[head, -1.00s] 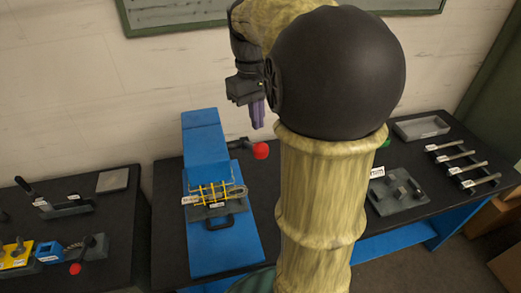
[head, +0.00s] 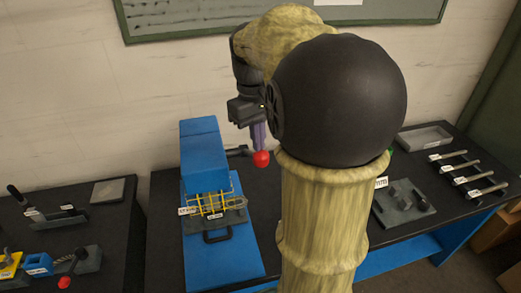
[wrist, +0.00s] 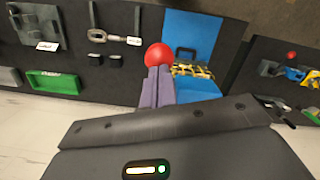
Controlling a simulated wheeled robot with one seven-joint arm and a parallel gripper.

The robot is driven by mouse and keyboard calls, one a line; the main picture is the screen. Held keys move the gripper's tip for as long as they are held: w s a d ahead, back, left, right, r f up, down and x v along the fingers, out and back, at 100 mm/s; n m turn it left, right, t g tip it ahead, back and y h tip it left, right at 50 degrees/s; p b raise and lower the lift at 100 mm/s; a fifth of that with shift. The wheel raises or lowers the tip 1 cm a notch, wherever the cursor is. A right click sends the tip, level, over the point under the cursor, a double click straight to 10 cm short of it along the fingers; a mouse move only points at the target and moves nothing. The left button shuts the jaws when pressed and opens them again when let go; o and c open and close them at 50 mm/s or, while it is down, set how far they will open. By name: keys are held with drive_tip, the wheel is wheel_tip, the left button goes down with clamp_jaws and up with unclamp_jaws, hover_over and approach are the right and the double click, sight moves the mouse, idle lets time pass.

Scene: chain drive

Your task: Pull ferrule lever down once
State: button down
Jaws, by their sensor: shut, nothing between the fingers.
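The blue press (head: 205,155) stands on the dark bench. A black lever (head: 237,151) sticks out from its right side, roughly level, and ends in a red ball knob (head: 261,159). My gripper (head: 258,143) has purple fingers pointing down, just above the knob in the head view. In the wrist view the shut fingers (wrist: 158,84) overlap the near side of the red knob (wrist: 159,56). Nothing is between them. I cannot tell whether the fingertips touch the knob. The lever's black arm is hidden in the wrist view.
A yellow wire guard (head: 213,203) covers the press front, above a black handle (head: 217,235). A left bench holds another red-knobbed tool (head: 64,283). To the right are a grey fixture (head: 404,203), a tray (head: 425,137) and several labelled bars (head: 467,179). Wall behind.

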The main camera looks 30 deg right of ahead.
wheel_tip(320, 180, down, 2)
drive_tip(key=shift+f+b, duration=0.15)
drive_tip(key=shift+b, duration=0.35)
drive_tip(key=shift+w+f+b, duration=0.2)
drive_tip(key=shift+f+b, duration=0.1)
drive_tip(key=shift+f, duration=0.25)
drive_tip(key=shift+r, duration=0.1)
drive_tip(key=shift+w+r+p, duration=0.2)
drive_tip(key=shift+r+p, duration=0.15)
drive_tip(key=shift+p, duration=0.25)
drive_tip(key=shift+w+a+r+p, duration=0.1)
drive_tip(key=shift+w+r+p, duration=0.1)
drive_tip(key=shift+w+p, duration=0.85)
drive_tip(key=shift+w+r, duration=0.1)
